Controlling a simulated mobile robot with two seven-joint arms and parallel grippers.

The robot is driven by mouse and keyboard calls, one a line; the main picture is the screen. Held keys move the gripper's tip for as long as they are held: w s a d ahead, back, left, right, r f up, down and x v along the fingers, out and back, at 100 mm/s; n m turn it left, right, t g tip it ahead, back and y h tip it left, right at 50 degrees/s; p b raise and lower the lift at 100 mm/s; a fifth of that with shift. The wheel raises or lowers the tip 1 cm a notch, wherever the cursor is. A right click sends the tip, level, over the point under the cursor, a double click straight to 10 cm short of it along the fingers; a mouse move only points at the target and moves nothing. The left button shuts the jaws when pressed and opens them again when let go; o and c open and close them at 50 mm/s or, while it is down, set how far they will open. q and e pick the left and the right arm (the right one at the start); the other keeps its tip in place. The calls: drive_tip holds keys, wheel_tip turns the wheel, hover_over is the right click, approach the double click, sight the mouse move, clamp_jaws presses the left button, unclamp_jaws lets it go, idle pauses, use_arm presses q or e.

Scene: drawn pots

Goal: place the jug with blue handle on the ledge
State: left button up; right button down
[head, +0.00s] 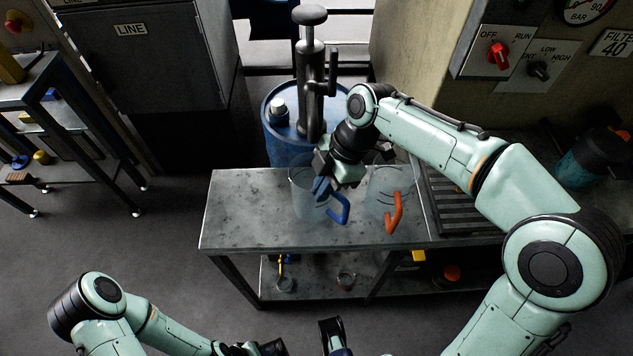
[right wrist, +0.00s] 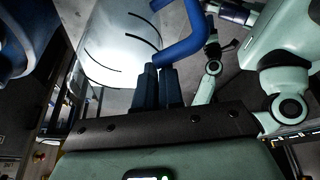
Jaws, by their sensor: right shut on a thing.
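The clear jug with blue handle (head: 303,196) is at the metal bench in the head view, its blue handle (head: 341,208) toward the front right. My right gripper (head: 322,186) is shut on it near the handle. I cannot tell whether the jug's base touches the bench. No surface is clearly marked as the ledge; the bench top (head: 240,218) is grey metal. My left gripper (head: 268,347) is partly cut off at the bottom edge.
A clear jug with an orange handle (head: 394,213) stands just right of the blue-handled one. A blue drum with a pump (head: 283,145) is behind the bench. A slatted rack (head: 455,207) is at the right. Small items lie on the lower shelf (head: 315,268). The bench's left end is clear.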

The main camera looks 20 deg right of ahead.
drive_tip(key=shift+d, duration=0.2)
drive_tip(key=shift+w+f, duration=0.15)
drive_tip(key=shift+f, duration=0.1)
drive_tip(key=c, duration=1.3)
unclamp_jaws()
drive_tip(key=shift+r, duration=0.1)
drive_tip(key=shift+o, duration=0.2)
drive_tip(key=p+v, duration=0.2)
drive_tip(key=v, duration=1)
drive_tip(key=shift+p, duration=0.3)
drive_tip(key=shift+r, duration=0.1)
